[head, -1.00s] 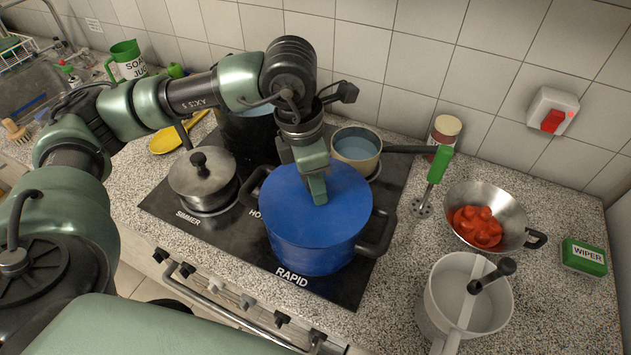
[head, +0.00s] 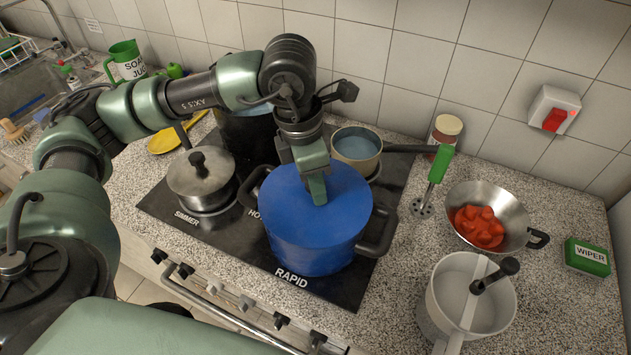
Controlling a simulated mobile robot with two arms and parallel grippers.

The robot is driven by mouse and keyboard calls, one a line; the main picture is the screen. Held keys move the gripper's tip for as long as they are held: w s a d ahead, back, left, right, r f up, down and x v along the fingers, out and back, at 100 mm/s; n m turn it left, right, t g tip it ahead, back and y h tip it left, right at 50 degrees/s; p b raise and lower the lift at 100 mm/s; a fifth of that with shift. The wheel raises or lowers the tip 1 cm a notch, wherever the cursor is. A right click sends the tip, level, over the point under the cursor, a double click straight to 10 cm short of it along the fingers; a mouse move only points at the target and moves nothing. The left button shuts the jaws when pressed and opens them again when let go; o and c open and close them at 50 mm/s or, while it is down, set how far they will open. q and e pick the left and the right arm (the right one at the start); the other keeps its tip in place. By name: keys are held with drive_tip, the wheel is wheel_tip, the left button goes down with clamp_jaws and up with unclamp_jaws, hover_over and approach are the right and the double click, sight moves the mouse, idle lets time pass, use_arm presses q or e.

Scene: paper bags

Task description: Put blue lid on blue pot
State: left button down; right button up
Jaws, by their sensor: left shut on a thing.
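The blue pot (head: 310,250) stands on the front right part of the black hob, with a dark handle on each side. The blue lid (head: 343,198) lies over the top of the pot and covers its opening. My left gripper (head: 318,192) points down at the middle of the lid, and its green fingers hide the spot it grips. It is shut, apparently on the lid's knob, which I cannot see. Lid and pot look nearly alike in colour, so I cannot tell whether the lid is fully seated. My right gripper is not in view.
A steel lidded pot (head: 202,181) stands left on the hob (head: 180,208). A saucepan (head: 357,147) stands behind the blue pot. Right are a masher (head: 433,180), a steel bowl of red pieces (head: 505,207), a white pot (head: 440,290) and a green wiper box (head: 587,257).

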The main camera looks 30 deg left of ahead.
use_arm(q)
drive_tip(key=shift+f+b, duration=0.3)
drive_tip(key=shift+b, duration=0.25)
idle(0.7)
drive_tip(key=c, duration=0.9)
unclamp_jaws()
drive_tip(key=o, duration=0.5)
drive_tip(key=shift+c, duration=0.2)
drive_tip(key=shift+r+p, duration=1.75)
drive_tip(key=shift+r, duration=1.75)
